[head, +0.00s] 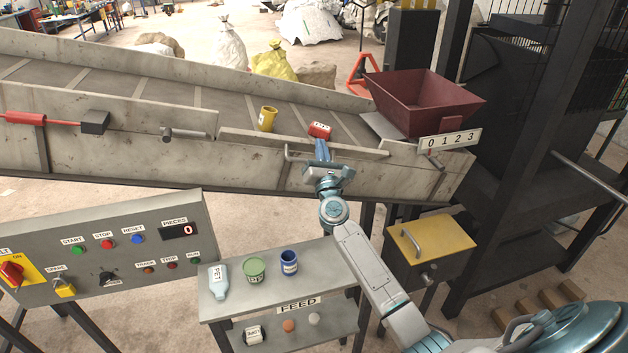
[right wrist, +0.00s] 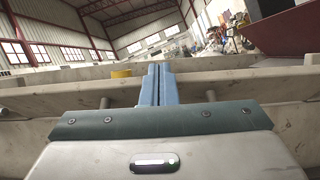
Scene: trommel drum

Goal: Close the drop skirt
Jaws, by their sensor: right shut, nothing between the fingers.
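The drop skirt (head: 255,143) is the pale plate along the near side of the conveyor, right of a taller wall section. Its upper edge sits lower than that section, leaving the belt's side exposed. A thin bar handle (head: 290,154) shows at its left part; the rest is hidden behind my gripper. My right gripper (head: 321,150) is shut and empty, its fingertips at the skirt's upper edge. In the right wrist view the blue fingers (right wrist: 155,85) are together in front of the pale plate (right wrist: 60,98); whether they touch it I cannot tell. My left gripper is not in view.
A yellow cup (head: 267,118) and a red can (head: 319,130) stand on the belt near the skirt. A maroon hopper (head: 425,100) stands right. Below are a feed shelf (head: 330,262), a control panel (head: 120,285) and a yellow-topped box (head: 450,237).

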